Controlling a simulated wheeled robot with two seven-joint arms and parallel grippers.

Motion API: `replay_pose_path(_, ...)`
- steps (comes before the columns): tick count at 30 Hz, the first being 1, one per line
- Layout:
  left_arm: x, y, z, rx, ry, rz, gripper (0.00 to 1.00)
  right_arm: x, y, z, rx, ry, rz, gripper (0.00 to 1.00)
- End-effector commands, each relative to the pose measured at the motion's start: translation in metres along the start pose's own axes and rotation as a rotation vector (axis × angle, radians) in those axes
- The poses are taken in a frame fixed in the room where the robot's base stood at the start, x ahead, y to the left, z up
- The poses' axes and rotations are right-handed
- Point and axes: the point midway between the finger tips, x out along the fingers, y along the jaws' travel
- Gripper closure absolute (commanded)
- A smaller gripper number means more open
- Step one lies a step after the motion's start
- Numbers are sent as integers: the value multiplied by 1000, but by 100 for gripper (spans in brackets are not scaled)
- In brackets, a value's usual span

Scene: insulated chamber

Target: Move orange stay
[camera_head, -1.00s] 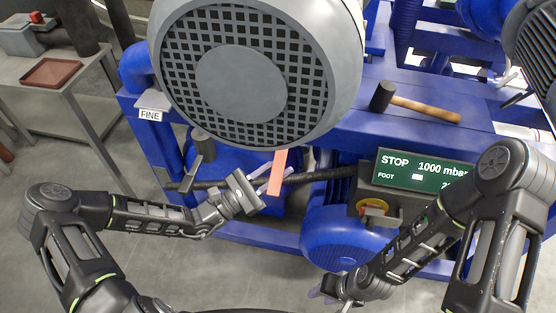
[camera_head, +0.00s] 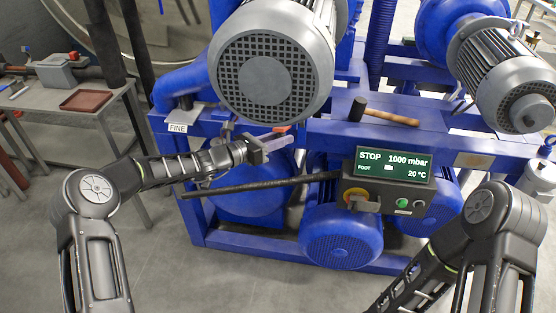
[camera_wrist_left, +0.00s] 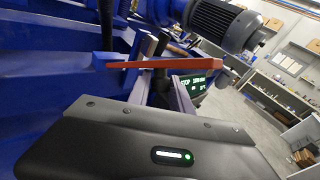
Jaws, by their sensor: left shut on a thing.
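The orange stay is a thin flat orange bar. In the left wrist view the stay (camera_wrist_left: 165,64) lies almost level across the picture, above the gripper's dark housing. In the head view only a short piece of the stay (camera_head: 282,130) shows, at the pale fingers below the large grey motor. My left gripper (camera_head: 280,141) is shut on the stay in front of the blue frame. Whether the stay touches the motor or frame I cannot tell. My right arm comes in at the lower right, and its gripper is outside the picture.
The large grey motor (camera_head: 270,70) hangs just above the left gripper. A mallet (camera_head: 385,113) lies on the blue frame. The control box (camera_head: 395,165) reads STOP, 1000 mbar. A table with a red tray (camera_head: 84,100) stands at left.

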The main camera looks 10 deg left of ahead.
Motion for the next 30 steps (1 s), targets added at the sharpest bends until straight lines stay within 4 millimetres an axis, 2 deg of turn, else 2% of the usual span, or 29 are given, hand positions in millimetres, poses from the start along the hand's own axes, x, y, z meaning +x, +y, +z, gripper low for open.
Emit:
replay_pose_path(1,6,-1,21,13,-29,-10,100,-3,-1,0,1,0,1,64)
replay_pose_path(18,30,20,84,12,-32,-10,100,-8,-2,1,2,-2,3,64)
replay_pose_path(30,27,23,81,8,-30,-5,68,-7,-2,1,2,-2,3,64)
